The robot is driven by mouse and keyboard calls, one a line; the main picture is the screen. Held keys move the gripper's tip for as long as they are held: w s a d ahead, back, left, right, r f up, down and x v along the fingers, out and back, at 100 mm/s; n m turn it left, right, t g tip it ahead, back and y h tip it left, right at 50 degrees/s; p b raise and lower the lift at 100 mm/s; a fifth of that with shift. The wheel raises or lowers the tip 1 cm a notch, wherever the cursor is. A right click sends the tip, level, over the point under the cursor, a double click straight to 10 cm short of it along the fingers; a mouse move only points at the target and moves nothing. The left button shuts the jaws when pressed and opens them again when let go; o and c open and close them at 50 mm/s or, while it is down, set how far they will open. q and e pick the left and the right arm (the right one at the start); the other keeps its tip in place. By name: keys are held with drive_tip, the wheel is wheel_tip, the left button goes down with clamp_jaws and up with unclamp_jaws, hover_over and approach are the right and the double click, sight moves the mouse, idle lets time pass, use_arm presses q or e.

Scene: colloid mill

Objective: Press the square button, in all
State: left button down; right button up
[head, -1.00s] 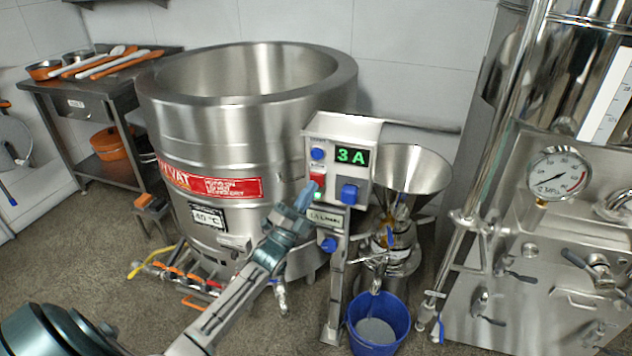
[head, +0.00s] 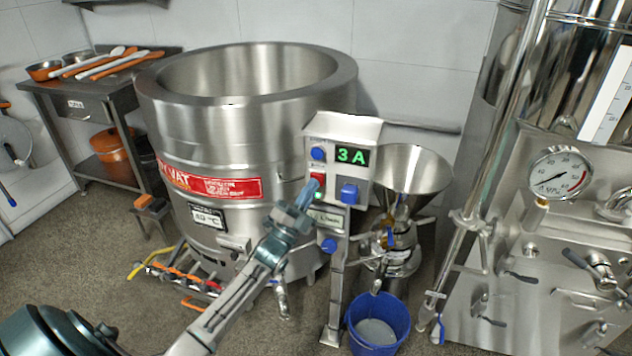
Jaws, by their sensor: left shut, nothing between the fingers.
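A grey control box (head: 353,130) on a post stands in front of the big steel vat (head: 240,115). It has a green "3 A" display (head: 351,156), a blue round knob (head: 317,154), a red square button (head: 319,176) and a larger blue switch (head: 349,194). A small green lamp (head: 318,195) shows under the red button. My left gripper (head: 311,187) is shut and empty, with its tips at the lower left of the red button, partly covering it. I cannot tell whether they touch it. My right gripper is not in view.
A steel funnel (head: 408,170) and a blue bucket (head: 392,338) stand right of the post. A steel machine with a gauge (head: 560,172) fills the right side. A bench (head: 95,92) with utensils is at the left.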

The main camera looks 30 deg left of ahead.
use_arm(q)
drive_tip(key=shift+w, duration=0.15)
drive_tip(key=shift+h, duration=0.3)
drive_tip(key=shift+s+d+p, duration=0.15)
drive_tip(key=shift+s+p, duration=0.4)
drive_tip(key=shift+s, duration=0.35)
drive_tip(key=s+p, duration=0.1)
drive_tip(key=s, duration=0.1)
drive_tip(key=s+d+p, duration=0.1)
drive_tip(key=s+p, duration=0.1)
drive_tip(key=shift+s+d, duration=0.1)
drive_tip(key=shift+s, duration=0.3)
idle(0.5)
